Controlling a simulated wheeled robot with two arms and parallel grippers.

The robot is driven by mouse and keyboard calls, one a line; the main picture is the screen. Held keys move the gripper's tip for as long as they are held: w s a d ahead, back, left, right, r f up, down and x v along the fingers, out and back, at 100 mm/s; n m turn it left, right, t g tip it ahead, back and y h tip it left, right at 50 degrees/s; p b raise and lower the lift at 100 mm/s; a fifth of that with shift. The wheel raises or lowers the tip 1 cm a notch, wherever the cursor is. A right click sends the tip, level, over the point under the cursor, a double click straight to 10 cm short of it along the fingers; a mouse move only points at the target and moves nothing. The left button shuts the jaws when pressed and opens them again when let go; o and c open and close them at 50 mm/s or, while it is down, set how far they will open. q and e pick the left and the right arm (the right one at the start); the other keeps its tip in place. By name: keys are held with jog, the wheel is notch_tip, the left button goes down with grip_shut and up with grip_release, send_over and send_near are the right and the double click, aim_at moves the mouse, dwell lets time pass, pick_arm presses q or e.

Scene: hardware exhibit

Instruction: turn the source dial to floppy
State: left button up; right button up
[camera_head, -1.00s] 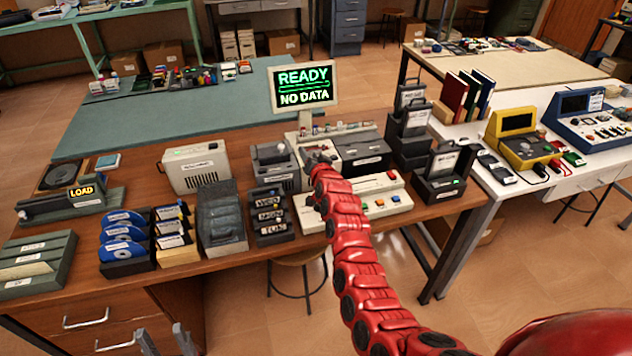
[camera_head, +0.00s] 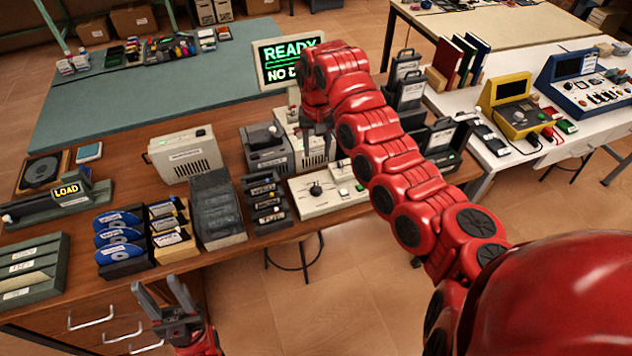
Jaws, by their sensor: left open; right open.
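A cream control panel (camera_head: 338,203) lies on the front of the wooden bench and carries a black round dial (camera_head: 316,188) near its left end. The dial's labels are too small to read. My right arm reaches in from the right over the bench. Its gripper (camera_head: 318,132) is above and behind the dial, apart from it, open and partly hidden by the arm. My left gripper (camera_head: 163,292) is open and empty, in front of the bench at lower left. A monitor (camera_head: 286,58) shows "READY" and a partly covered "NO D…".
Dark labelled cartridges (camera_head: 267,200) stand just left of the panel. A grey drive unit (camera_head: 266,146) stands behind them. Blue discs (camera_head: 120,236) in a rack and a beige box (camera_head: 186,154) are further left. A white table (camera_head: 560,150) with instruments is at right.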

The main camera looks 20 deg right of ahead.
send_over(316, 187)
notch_tip(316, 187, down, 6)
notch_tip(316, 187, down, 8)
jog(key=shift+s+d+f+p, duration=0.1)
jog(key=shift+p, duration=0.85)
jog(key=shift+f, duration=0.45)
grip_shut()
